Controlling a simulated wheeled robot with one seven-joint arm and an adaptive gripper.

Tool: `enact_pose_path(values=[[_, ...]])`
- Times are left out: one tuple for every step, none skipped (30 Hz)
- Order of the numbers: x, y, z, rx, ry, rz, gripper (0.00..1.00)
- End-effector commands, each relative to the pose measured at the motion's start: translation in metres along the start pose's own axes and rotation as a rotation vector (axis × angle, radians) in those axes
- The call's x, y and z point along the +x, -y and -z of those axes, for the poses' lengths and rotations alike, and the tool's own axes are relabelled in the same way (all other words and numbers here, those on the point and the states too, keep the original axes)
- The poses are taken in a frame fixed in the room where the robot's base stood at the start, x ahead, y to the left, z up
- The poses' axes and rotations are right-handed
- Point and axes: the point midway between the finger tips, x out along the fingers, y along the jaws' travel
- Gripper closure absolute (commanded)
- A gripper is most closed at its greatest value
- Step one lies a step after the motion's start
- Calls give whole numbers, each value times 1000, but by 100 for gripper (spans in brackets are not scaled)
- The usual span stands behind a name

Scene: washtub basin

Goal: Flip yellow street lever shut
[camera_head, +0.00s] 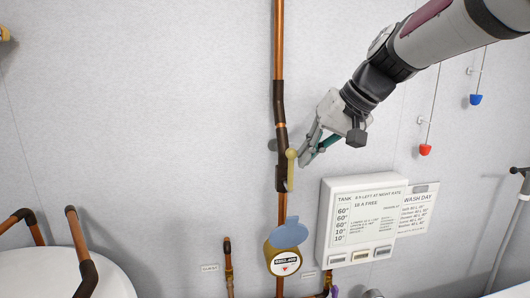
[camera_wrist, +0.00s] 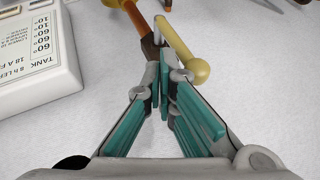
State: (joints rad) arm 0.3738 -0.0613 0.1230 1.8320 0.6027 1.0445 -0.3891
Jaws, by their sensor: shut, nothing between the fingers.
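The yellow lever (camera_head: 290,170) sits on the dark valve part of the vertical copper pipe (camera_head: 279,50). It has a round knob at its upper end and lies nearly in line with the pipe. In the wrist view the lever (camera_wrist: 182,45) runs from the pipe toward a pale knob just right of my fingertips. My gripper (camera_head: 302,162) is at the right side of the lever, close to its knob. In the wrist view my gripper (camera_wrist: 168,62) has its fingertips together with nothing between them. I cannot tell whether a fingertip touches the lever.
A white tank panel (camera_head: 330,250) is on the wall to the lower right, beside a wash day notice (camera_head: 418,212). A round meter with a blue lid (camera_head: 288,232) is below the lever. Red (camera_head: 425,150) and blue (camera_head: 476,99) pulls hang at right. The wall left of the pipe is mostly clear.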

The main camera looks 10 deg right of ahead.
Motion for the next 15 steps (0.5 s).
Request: enact_pose_path(values=[[0, 2, 0, -6, 0, -6, 100], [0, 2, 0, -8, 0, -11, 100], [0, 4, 0, -13, -1, -19, 100], [-1, 4, 0, -17, 0, -27, 100], [-1, 4, 0, -20, 0, -34, 100], [-1, 5, 0, -22, 0, -39, 100], [0, 5, 0, -23, 0, -42, 100], [0, 5, 0, -25, 1, -46, 100], [0, 6, 0, -27, 1, -51, 100], [0, 6, 0, -29, 1, -54, 100], [0, 7, 0, -32, 1, -58, 100], [0, 7, 0, -35, 1, -63, 100], [0, 8, 0, -38, 1, -67, 100], [0, 8, 0, -40, 2, -72, 100], [0, 9, 0, -43, 1, -77, 100]])
